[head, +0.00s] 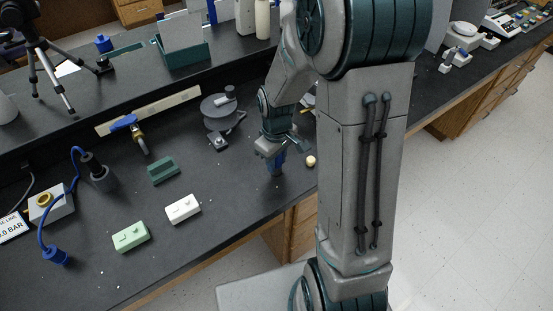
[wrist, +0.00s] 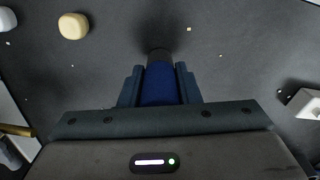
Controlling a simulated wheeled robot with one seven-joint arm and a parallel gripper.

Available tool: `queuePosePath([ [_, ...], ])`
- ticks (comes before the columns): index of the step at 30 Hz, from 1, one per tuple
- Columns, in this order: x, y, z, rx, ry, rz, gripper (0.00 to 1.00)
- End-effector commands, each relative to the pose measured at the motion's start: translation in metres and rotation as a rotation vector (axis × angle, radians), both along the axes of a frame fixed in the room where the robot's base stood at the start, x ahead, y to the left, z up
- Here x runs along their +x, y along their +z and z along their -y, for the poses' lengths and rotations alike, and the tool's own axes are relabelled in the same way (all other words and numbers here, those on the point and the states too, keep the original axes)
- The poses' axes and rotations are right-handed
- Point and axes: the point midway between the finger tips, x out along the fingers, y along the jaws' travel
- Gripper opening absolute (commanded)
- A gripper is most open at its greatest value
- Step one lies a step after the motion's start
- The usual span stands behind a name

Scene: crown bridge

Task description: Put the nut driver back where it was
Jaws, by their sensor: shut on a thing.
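My gripper (head: 274,158) is over the dark bench top, right of the middle of the bench. It is shut on the nut driver (head: 278,164), whose blue handle points down from the jaws. In the wrist view the blue handle (wrist: 160,84) lies between the two fingers of my gripper (wrist: 160,88), with a dark end beyond it. The driver's lower end is close to the bench; I cannot tell whether it touches. Its upper part is hidden by my gripper.
A small cream knob (head: 311,161) stands right of my gripper and also shows in the wrist view (wrist: 73,26). A white block (head: 183,209), a pale green block (head: 131,236) and a dark green block (head: 162,171) stand to the left. A round grey plate (head: 218,112) is behind. The bench front edge is near.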

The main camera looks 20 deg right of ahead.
Motion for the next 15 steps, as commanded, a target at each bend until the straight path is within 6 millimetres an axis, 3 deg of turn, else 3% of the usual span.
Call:
queuePosePath([
  [11, 0.0000, -0.0051, 0.0001, 0.000, 0.000, 0.000, 0.00],
  [12, 0.0000, -0.0035, 0.0001, 0.000, 0.000, 0.000, 0.41],
  [13, 0.0000, -0.0034, 0.0001, 0.000, 0.000, 0.000, 0.49],
  [15, -0.0001, -0.0034, 0.0002, 0.000, 0.000, 0.000, 0.51],
])
